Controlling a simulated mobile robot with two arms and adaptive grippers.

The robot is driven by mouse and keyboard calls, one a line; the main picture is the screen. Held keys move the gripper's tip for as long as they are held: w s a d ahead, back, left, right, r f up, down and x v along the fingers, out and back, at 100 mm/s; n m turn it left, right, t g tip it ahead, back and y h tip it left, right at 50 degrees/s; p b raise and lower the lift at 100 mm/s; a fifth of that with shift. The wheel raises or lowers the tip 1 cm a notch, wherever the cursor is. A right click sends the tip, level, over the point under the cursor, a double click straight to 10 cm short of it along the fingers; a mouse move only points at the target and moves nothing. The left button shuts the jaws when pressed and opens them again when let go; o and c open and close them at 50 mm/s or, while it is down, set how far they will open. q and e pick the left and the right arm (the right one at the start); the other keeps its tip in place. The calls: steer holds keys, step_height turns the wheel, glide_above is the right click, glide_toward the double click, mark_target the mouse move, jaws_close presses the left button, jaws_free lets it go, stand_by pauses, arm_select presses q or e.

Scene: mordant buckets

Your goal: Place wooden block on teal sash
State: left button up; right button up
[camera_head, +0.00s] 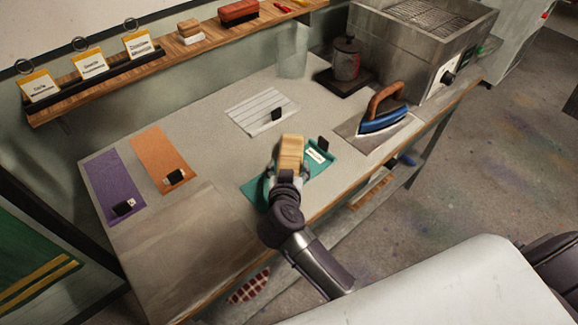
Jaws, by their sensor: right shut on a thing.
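The wooden block (290,150) is light tan and is held in my right gripper (287,168), which is shut on it. Block and gripper are over the teal sash (254,190) near the table's front edge and hide its middle part. I cannot tell whether the block touches the sash. The sash's right end shows a white label (316,156) and a small black piece (323,143). My left gripper is not in view.
A purple cloth (112,179) and an orange cloth (158,151) lie to the left, a striped white sheet (254,103) behind. A blue iron (384,119), a lidded can (346,62) and a metal appliance (421,53) stand to the right. The table's front left is bare.

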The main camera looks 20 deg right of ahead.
steer(key=o, duration=1.5)
steer(key=shift+f, duration=0.1)
steer(key=shift+o, duration=0.2)
steer(key=v, duration=1.2)
steer(key=shift+b, duration=0.3)
